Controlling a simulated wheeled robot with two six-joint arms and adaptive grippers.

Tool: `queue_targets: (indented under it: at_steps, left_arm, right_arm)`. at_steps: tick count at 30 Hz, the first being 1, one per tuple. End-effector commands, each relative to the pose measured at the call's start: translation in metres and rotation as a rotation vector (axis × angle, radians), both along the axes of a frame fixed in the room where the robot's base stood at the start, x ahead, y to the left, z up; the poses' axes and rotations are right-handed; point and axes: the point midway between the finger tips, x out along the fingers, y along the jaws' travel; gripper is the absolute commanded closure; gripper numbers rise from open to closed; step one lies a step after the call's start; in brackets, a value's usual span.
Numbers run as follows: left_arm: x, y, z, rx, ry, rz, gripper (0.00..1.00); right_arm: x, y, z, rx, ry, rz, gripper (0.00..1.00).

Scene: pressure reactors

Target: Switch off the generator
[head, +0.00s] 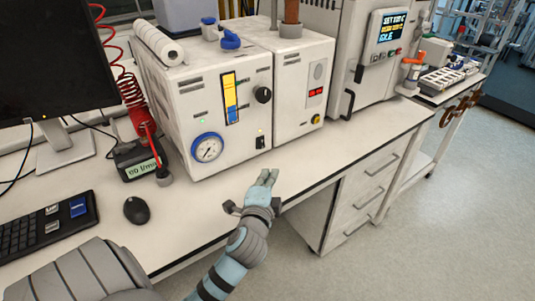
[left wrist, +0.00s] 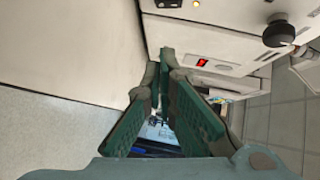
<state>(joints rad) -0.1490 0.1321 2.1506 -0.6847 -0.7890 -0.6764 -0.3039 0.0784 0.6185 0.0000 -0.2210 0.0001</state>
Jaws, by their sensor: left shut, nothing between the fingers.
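The white cabinet with a round blue-rimmed gauge, which I take to be the generator (head: 190,118), stands on the bench in the head view. Its front (left wrist: 226,32) shows at the upper right in the left wrist view. A small black switch (head: 260,142) sits low on its front, below a small light; it also shows at the top edge of the left wrist view (left wrist: 168,3). Its on or off position is too small to tell. My left gripper (head: 268,177) is shut and empty, in front of and below the switch, apart from it. My right gripper is out of view.
A black knob (head: 263,95) is above the switch. A second white unit with a red display (head: 315,92) adjoins on the right. A flow meter box (head: 137,160), mouse (head: 137,210) and keyboard (head: 45,222) lie left. The bench front right of my gripper is clear.

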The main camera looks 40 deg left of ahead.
Motion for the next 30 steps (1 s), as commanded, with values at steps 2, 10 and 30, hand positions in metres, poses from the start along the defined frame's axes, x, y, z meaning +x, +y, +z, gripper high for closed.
queue_targets:
  at_steps: [2,10,30]
  left_arm:
    - [0.007,0.004,-0.002,0.001,0.0,0.0,1.0]
    - [0.054,0.03,-0.011,0.003,0.0,0.004,1.0]
    - [0.093,0.083,-0.023,-0.001,0.0,0.004,1.0]
  right_arm:
    - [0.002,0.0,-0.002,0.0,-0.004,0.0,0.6]
    - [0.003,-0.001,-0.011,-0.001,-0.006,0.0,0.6]
    - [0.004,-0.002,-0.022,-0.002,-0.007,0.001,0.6]
